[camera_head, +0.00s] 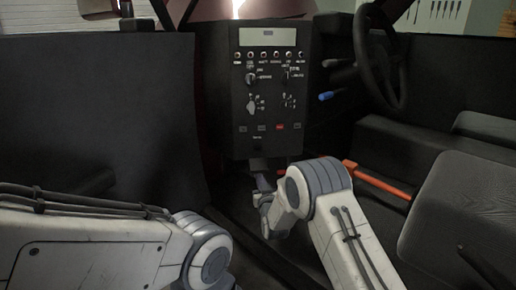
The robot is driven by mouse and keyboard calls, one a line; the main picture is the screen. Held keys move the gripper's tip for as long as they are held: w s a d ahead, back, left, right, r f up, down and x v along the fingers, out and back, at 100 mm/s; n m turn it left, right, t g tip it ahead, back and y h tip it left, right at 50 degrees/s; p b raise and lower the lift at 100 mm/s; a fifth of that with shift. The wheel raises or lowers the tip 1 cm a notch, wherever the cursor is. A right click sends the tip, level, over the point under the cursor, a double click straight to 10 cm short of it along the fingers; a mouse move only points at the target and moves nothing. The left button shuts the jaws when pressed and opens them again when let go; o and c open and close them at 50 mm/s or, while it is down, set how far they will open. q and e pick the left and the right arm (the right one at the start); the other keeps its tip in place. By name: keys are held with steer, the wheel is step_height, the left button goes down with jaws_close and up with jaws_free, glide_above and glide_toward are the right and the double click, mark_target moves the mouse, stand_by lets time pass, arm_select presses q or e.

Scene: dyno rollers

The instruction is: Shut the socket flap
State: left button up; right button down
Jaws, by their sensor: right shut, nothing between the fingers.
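I cannot make out the socket flap for sure in the head view. A dark control panel (265,112) with knobs, switches and a small display stands in the middle. My right gripper (261,178) is low, just under the panel's bottom edge. It is small and dark, shut with nothing held. Its contact with anything there cannot be told, and my right wrist hides part of that area. My left arm crosses the lower left, and its gripper is not in view.
A steering wheel (382,58) and a blue-tipped lever (327,96) are right of the panel. An orange-red handle (376,180) lies right of my right arm, near a grey seat (463,215). A dark door panel (90,110) fills the left.

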mark_target(259, 166)
steer(key=shift+w+r+p, duration=0.15)
steer(key=shift+r+p, duration=1)
steer(key=shift+r, duration=1.15)
steer(key=shift+f, duration=0.35)
steer(key=shift+s+r+p, duration=0.25)
steer(key=shift+r+p, duration=0.4)
steer(key=shift+r, duration=0.3)
steer(key=shift+s+r+p, duration=0.2)
steer(key=shift+r+p, duration=0.45)
steer(key=shift+r, duration=0.25)
steer(key=shift+w+r, duration=0.1)
